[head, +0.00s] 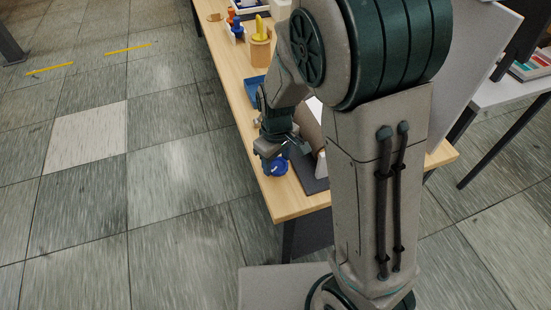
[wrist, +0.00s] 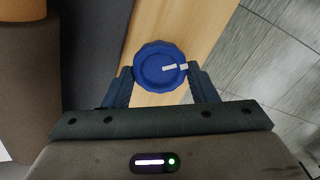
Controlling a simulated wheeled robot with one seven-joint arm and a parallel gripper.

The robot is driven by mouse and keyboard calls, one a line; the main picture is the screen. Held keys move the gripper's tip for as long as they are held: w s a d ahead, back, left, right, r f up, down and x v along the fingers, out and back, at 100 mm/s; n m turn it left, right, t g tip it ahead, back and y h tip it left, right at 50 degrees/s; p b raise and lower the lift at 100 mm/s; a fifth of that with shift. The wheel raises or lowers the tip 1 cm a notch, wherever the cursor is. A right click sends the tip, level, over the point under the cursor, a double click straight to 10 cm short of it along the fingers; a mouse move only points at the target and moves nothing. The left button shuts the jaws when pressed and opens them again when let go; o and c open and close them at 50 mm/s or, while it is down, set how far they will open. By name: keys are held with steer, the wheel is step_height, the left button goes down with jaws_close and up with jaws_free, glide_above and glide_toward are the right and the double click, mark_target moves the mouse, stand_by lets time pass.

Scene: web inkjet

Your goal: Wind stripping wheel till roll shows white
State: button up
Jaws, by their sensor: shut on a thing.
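The stripping wheel is a round blue knob (wrist: 160,62) with a scalloped rim and a pale mark pointing right in the wrist view. My gripper (wrist: 160,78) is shut on it, with a finger at its left and right sides. In the head view the blue knob (head: 277,167) shows at the table's left edge, below my gripper (head: 270,155). A brown roll (wrist: 22,50) shows at the left of the wrist view. It is partly hidden behind my arm in the head view (head: 311,122). No clear white surface shows on the roll in the wrist view.
The wooden table (head: 290,205) runs away from me. A blue tray (head: 254,88), a wooden holder with a yellow item (head: 260,45) and small coloured bottles (head: 235,24) stand farther back. The tiled floor (head: 150,190) at left is open. My arm hides much of the table.

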mark_target(277, 163)
steer(key=m+p, duration=0.1)
steer(key=m, duration=0.3)
steer(key=shift+m, duration=0.3)
steer(key=shift+d+m+p, duration=0.1)
steer(key=shift+m+p, duration=0.25)
steer(key=shift+m, duration=1.55)
steer(key=o, duration=1)
steer(key=shift+c, duration=0.2)
steer(key=shift+r, duration=0.15)
step_height(277, 163, up, 14)
steer(key=shift+f, duration=0.2)
